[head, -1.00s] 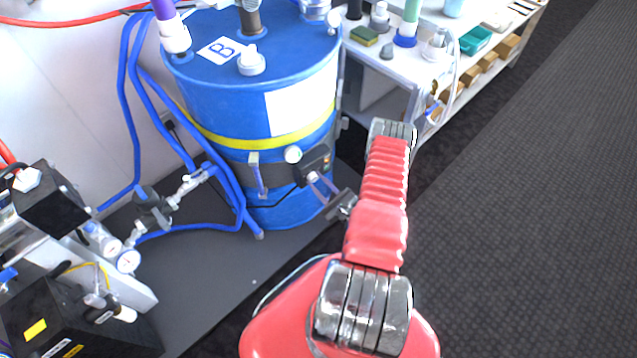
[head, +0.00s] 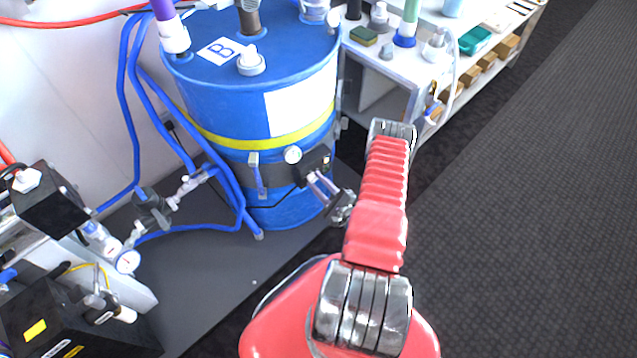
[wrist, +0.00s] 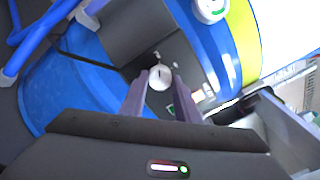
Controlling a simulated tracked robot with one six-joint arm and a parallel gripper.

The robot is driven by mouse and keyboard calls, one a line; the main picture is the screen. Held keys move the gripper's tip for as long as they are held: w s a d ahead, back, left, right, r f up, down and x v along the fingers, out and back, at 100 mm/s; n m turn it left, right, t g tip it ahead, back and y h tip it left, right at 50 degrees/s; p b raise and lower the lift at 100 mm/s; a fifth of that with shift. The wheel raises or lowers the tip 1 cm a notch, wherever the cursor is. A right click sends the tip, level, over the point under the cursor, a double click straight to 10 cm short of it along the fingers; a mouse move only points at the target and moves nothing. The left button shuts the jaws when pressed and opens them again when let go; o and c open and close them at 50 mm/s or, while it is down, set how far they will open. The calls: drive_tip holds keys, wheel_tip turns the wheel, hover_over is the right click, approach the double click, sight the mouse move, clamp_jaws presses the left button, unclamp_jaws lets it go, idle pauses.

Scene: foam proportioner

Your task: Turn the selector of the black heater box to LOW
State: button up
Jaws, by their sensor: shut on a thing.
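The black heater box (head: 317,160) sits on the dark band around the blue drum (head: 290,105); it also shows in the wrist view (wrist: 178,60). Its selector (wrist: 159,76) is a small round pale knob with a dark line on its face, roughly upright in the wrist picture. My gripper (head: 318,182) reaches the box from the right in the head view. In the wrist view its two purple-grey fingers (wrist: 159,82) are shut on the selector, one on each side. The selector is hidden in the head view. I cannot read the position labels.
Blue hoses (head: 135,120) and a valve with gauges (head: 128,261) lie to the left. A white bench (head: 400,70) with bottles stands behind right. The dark floor at right is clear.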

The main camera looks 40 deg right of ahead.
drive_tip(key=shift+a+f, duration=0.1)
drive_tip(key=o, duration=1)
drive_tip(key=shift+o, duration=0.2)
drive_tip(key=s+a, duration=0.1)
drive_tip(key=s, duration=1.2)
drive_tip(key=shift+s, duration=0.4)
